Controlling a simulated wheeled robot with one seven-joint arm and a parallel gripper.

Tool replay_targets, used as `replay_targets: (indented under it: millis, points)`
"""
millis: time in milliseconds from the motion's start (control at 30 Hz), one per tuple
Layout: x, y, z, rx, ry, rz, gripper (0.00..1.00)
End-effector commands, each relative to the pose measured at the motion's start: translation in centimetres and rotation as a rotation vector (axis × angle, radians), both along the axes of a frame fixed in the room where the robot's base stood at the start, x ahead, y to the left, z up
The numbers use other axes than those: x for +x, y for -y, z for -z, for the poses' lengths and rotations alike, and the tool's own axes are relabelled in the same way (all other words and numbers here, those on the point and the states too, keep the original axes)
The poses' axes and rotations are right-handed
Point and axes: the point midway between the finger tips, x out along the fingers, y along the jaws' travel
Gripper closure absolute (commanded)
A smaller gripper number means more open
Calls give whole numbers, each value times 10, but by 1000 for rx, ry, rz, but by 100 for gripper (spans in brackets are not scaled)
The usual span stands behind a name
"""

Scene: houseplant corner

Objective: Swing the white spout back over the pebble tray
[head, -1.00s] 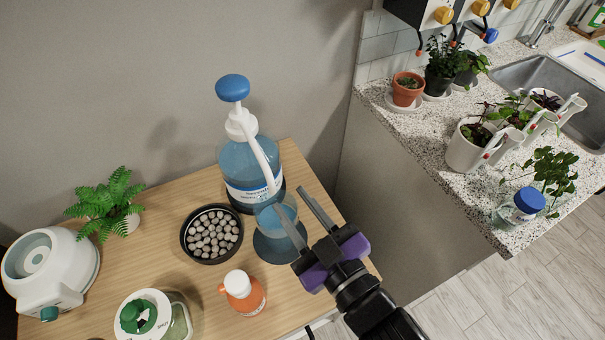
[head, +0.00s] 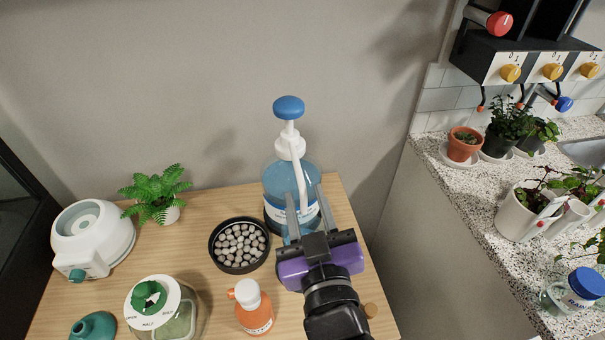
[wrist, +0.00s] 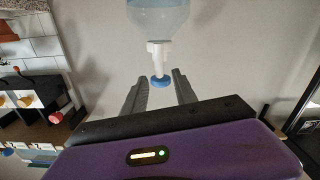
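The pump bottle (head: 279,178) holds blue liquid and stands at the back right of the wooden table, with a blue knob (head: 288,107) on top. Its white spout (head: 299,172) slopes down toward the front right, away from the pebble tray (head: 216,256), a round black dish of pebbles to the left. My gripper (head: 305,192) is open, its fingers in front of the bottle on either side of the spout's lower end in the head view. Contact cannot be told. In the wrist view the knob (wrist: 160,82) appears between the open fingers, beyond them.
An orange bottle (head: 256,315) with a white cap stands in front of the tray.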

Motion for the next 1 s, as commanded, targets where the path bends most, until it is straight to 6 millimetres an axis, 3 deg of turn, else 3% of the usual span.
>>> replay_targets:
  millis: [500,900,1000]
  points:
    - [65,-18,-1,1,-1,1,66]
    - [73,-20,1,-1,-2,0,66]
    - [72,-20,1,-1,-2,0,86]
